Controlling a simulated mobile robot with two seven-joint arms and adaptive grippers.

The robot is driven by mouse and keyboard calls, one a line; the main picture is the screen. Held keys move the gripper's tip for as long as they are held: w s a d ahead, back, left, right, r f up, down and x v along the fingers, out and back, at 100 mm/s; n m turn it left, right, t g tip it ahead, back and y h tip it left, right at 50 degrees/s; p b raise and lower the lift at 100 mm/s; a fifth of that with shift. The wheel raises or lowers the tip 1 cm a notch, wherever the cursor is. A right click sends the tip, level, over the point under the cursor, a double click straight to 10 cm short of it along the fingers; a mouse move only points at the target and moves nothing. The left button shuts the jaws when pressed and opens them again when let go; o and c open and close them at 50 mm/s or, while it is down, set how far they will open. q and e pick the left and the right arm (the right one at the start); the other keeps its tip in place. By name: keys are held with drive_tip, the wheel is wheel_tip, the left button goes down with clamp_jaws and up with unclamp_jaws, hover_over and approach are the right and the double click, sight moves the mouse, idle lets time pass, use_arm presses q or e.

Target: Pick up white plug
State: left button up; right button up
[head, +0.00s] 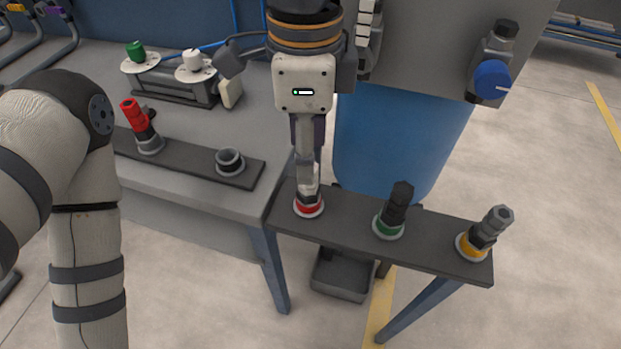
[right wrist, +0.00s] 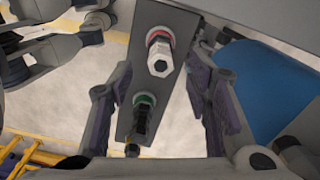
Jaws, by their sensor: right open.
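The white plug (right wrist: 160,58) stands in the red-ringed socket (head: 309,207) at the left end of the narrow dark board (head: 350,228). In the head view my right gripper (head: 307,170) points down over it, and its fingers hide most of the plug. In the right wrist view the fingers (right wrist: 160,85) are open, one on each side of the plug's line, with a visible gap to it. The plug's pale hex end faces the wrist camera. My left arm shows at the left of the head view, but its gripper is out of view.
A black plug (head: 397,205) in a green ring and a grey plug (head: 488,230) in an orange ring stand along the board. A red plug (head: 137,118) and an empty socket (head: 230,161) are on the table's dark strip. A blue barrel (head: 400,140) stands close behind the board.

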wheel_tip(320, 180, down, 5)
drive_tip(key=shift+f, duration=0.1)
clamp_jaws()
drive_tip(key=shift+r, duration=0.2)
drive_tip(key=shift+r, duration=0.35)
drive_tip(key=r, duration=0.3)
drive_tip(key=shift+a+r, duration=0.2)
drive_tip(key=shift+a, duration=0.15)
drive_tip(key=s+a+r, duration=0.4)
drive_tip(key=a+r, duration=0.4)
drive_tip(key=a, duration=0.4)
drive_tip(key=shift+s+a+r, duration=0.2)
drive_tip(key=shift+s+r, duration=0.15)
drive_tip(key=shift+s, duration=0.05)
